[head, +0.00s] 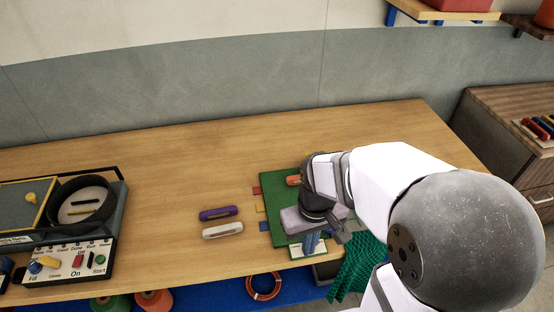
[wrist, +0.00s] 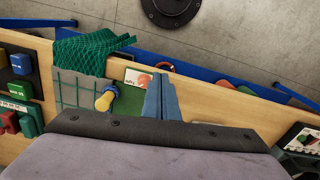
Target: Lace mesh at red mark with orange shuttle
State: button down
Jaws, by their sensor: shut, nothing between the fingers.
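An orange shuttle (head: 293,180) lies on the green mat (head: 275,178), partly hidden behind my arm. A red tab (head: 256,190) sits at the mat's left edge, above a yellow tab (head: 260,207) and a blue tab (head: 264,226). Green net (head: 358,268) hangs over the table's front edge; it also shows in the wrist view (wrist: 88,52), beside a grey gridded panel (wrist: 72,90). I cannot make out a red mark on the mesh. My gripper (head: 312,246) points down over the mat's front part, its blue fingers (wrist: 161,88) shut and empty.
A purple shuttle (head: 220,213) and a white shuttle (head: 222,230) lie left of the mat. A control box (head: 70,262) and a round black tray (head: 82,205) stand at far left. A yellow knob (wrist: 104,101) is near my fingers. The table's back middle is clear.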

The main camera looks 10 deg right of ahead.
jog(key=w+a+r+n+b, duration=0.2)
jog(key=w+n, duration=0.6)
jog(key=w, duration=1)
jog(key=n+b, duration=0.1)
jog(key=n, duration=0.7)
send_near(283, 184)
jog(key=a+r, duration=0.4)
jog(key=shift+a+f, duration=0.15)
jog(key=shift+s+f, duration=0.1)
notch_tip(283, 184, down, 9)
jog(key=shift+f+p, duration=0.2)
jog(key=shift+p, duration=0.95)
jog(key=d+p, duration=0.1)
jog(key=d, duration=0.2)
jog(key=shift+p, duration=0.35)
jog(key=shift+d+f, duration=0.2)
jog(key=shift+d, duration=0.3)
jog(key=shift+d, duration=0.1)
